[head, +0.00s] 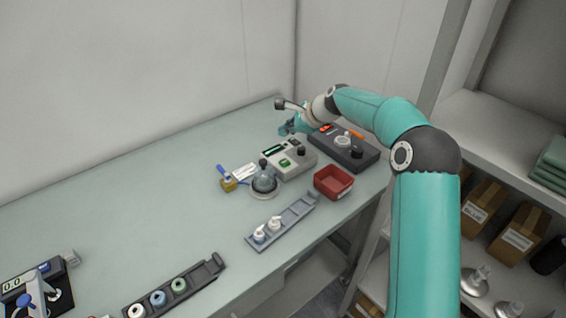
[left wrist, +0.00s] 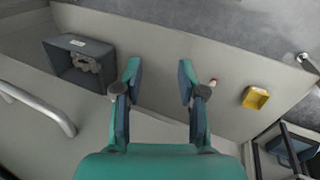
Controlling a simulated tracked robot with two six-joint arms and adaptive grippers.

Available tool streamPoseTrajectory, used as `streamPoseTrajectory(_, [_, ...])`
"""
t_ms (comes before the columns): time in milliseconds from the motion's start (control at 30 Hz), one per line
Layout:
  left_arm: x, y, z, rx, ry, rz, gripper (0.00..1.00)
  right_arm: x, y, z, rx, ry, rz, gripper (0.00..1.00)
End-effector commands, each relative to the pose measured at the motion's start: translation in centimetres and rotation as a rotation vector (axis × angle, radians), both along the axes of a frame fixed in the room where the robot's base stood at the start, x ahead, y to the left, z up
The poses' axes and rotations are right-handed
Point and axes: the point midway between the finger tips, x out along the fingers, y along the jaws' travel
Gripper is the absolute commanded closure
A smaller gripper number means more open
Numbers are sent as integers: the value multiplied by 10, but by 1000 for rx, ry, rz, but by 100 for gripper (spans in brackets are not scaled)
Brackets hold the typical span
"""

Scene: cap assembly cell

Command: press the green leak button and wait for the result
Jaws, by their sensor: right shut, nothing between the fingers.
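The green leak button (head: 284,163) is on the front of a grey tester box (head: 299,164) with a small dark display and a black knob. A clear domed chamber (head: 264,182) stands at the box's left front. My right gripper (head: 286,129) is shut and empty, behind the tester box and beside the back left of a dark console (head: 366,160). It is apart from the button. My left gripper (left wrist: 160,82) shows only in the left wrist view, open with nothing between its fingers. The display's reading is too small to make out.
A red bin (head: 333,182) stands right of the chamber. A grey rack (head: 294,217) with two white caps lies in front. A brass valve with a blue handle (head: 228,183) is left of the chamber. The table's middle left (head: 130,220) is clear.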

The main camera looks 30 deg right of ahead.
Motion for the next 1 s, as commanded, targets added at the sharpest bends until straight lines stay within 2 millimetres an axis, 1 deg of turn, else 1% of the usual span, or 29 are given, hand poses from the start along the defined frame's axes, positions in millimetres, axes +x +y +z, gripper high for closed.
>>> streamPoseTrajectory(167, [0, 0, -6, 0, 0, 0, 60, -1, -1, -6, 0, 0, -2, 100])
streamPoseTrajectory(267, [0, 0, -13, 0, 0, 0, 60, -1, -1, -14, 0, 0, -2, 100])
streamPoseTrajectory(367, [0, 0, -24, 0, 0, 0, 60, -1, -1, -25, 0, 0, -2, 100])
streamPoseTrajectory(700, [0, 0, -68, 0, 0, 0, 60, -1, -2, -70, 0, 0, -2, 100])
streamPoseTrajectory(900, [0, 0, -76, 0, 0, 0, 60, -1, -2, -85, 1, 0, -4, 100])
streamPoseTrajectory(1000, [0, 0, -78, 0, 0, 0, 60, -1, -2, -88, 1, 0, -4, 100])
